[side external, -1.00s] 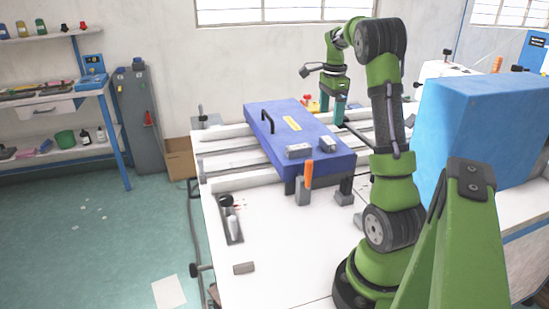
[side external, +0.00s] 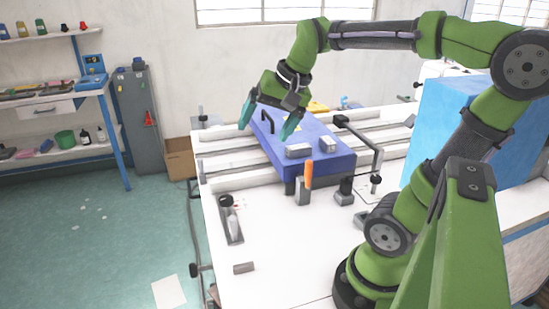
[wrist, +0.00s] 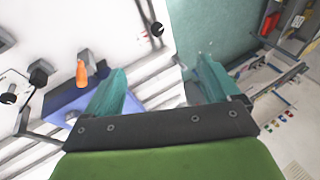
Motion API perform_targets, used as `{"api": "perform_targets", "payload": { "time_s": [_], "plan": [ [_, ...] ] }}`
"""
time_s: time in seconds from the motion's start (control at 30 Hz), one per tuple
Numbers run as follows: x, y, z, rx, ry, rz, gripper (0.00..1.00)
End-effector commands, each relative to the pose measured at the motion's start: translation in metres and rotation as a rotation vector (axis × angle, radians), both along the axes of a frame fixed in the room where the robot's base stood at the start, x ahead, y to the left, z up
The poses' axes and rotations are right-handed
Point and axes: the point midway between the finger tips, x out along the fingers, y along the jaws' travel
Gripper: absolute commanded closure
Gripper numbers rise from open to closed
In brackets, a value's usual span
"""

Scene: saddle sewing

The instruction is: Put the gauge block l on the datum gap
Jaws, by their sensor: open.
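A blue fixture block (side external: 318,166) with a dark handle sits on the white rails. Two small grey metal blocks lie on its top near the front, a left one (side external: 298,151) and a right one (side external: 327,144). A grey bar (side external: 243,268) lies alone at the table's front left. I cannot tell which piece is gauge block l, nor pick out the datum gap. My gripper (side external: 265,131) is open and empty, its teal fingers spread above the fixture's far left part. In the wrist view my gripper (wrist: 163,76) is open, with the blue fixture (wrist: 62,105) at left.
An orange-handled tool (side external: 309,173) stands at the fixture's front edge; it also shows in the wrist view (wrist: 82,72). A dark tray (side external: 231,228) holds a pale cylinder. A big blue box is at right. The front tabletop is largely clear.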

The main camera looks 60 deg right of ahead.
Motion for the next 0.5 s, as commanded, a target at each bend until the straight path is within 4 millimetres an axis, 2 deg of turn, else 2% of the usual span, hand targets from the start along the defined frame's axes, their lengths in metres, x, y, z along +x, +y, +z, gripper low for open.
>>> {"api": "perform_targets", "payload": {
  "time_s": [0.03,0.1,0.2,0.27,0.4,0.5],
  "plan": [
    [-0.012,0.03,-0.007,-0.04,-0.054,0.134,0.11],
    [-0.025,0.059,-0.018,-0.088,-0.114,0.276,0.11],
    [-0.04,0.084,-0.032,-0.144,-0.18,0.418,0.11],
    [-0.046,0.093,-0.037,-0.165,-0.206,0.468,0.12],
    [-0.051,0.099,-0.043,-0.186,-0.228,0.514,0.33],
    [-0.051,0.099,-0.043,-0.186,-0.227,0.515,0.33]
  ]
}}
